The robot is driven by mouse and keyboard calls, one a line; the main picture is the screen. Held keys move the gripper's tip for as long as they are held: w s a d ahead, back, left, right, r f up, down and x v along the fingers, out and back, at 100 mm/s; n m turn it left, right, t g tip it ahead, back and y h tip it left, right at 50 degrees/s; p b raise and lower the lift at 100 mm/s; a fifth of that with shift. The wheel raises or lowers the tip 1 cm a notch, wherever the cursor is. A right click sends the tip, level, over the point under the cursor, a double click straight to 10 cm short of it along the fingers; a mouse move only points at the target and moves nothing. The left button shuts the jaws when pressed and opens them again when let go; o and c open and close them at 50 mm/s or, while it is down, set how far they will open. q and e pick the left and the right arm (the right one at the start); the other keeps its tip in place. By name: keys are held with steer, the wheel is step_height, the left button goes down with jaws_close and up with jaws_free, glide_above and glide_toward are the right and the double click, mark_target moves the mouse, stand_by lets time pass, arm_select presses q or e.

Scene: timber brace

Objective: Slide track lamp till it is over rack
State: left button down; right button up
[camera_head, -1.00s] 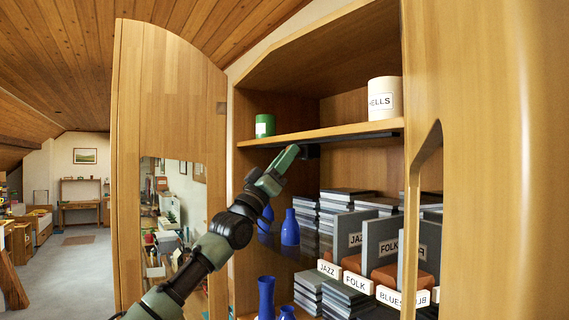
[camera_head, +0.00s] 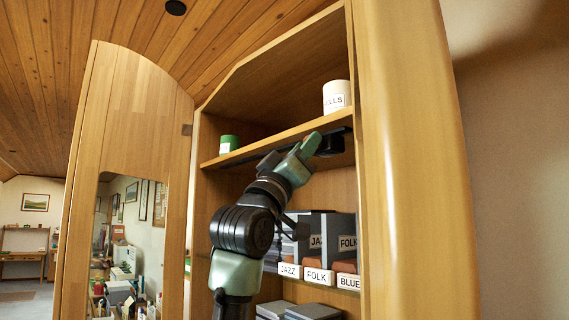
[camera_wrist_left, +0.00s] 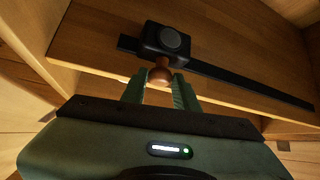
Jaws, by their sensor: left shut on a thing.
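The track lamp (camera_wrist_left: 167,40) is a black box on a black track (camera_wrist_left: 245,84) under the cabinet shelf, with a copper-brown knob (camera_wrist_left: 160,73). In the head view the lamp (camera_head: 335,142) sits near the right end of the shelf. My left gripper (camera_wrist_left: 160,88) is shut on the knob; in the head view its fingers (camera_head: 308,146) reach up to the lamp from the left, and hide the knob. The record rack (camera_head: 317,275), with grey dividers and white JAZZ, FOLK and BLUES labels, stands below. The lamp appears above its dividers. My arm hides part of the rack's left side.
A green tin (camera_head: 228,144) and a cream canister (camera_head: 336,96) stand on the shelf above the track. The cabinet's right side panel (camera_head: 405,170) is close right of the lamp. An open door with a mirror (camera_head: 128,240) stands at left.

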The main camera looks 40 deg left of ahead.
arm_select(q)
steer(key=shift+s+d, duration=0.25)
steer(key=shift+d, duration=0.7)
steer(key=c, duration=1.1)
jaws_free()
steer(key=shift+d, duration=0.1)
steer(key=shift+o, duration=0.2)
steer(key=shift+d, duration=0.1)
steer(key=b+v, duration=0.3)
steer(key=v, duration=0.4)
steer(key=shift+s+f+b, duration=0.25)
steer(key=shift+s+b, duration=0.05)
steer(key=shift+b, duration=0.1)
